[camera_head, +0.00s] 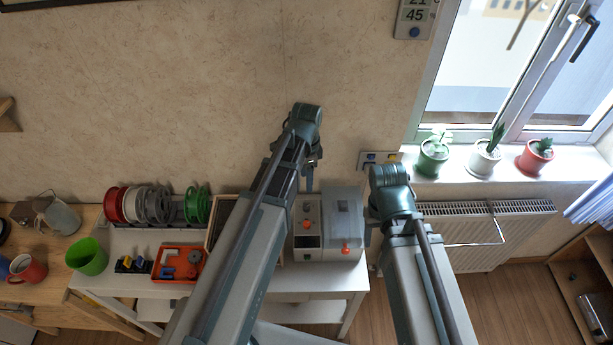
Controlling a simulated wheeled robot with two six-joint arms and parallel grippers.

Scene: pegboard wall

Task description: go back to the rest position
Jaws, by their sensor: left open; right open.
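My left arm reaches up from the bottom centre. Its gripper (309,178) hangs below the arm's bend, in front of the wall and above the grey machine; it is small in view, open, with nothing seen in it. My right arm stands right of the machine. Its gripper (373,238) is mostly hidden by the arm, close to the machine's right side in the picture; it is open and no held thing shows. I cannot tell whether it touches the machine.
A white table (349,283) bears the grey machine (343,215), an orange tray (178,263) and a green cup (87,256). Filament spools (155,205) stand behind. A radiator (490,235) and potted plants (484,158) are at right.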

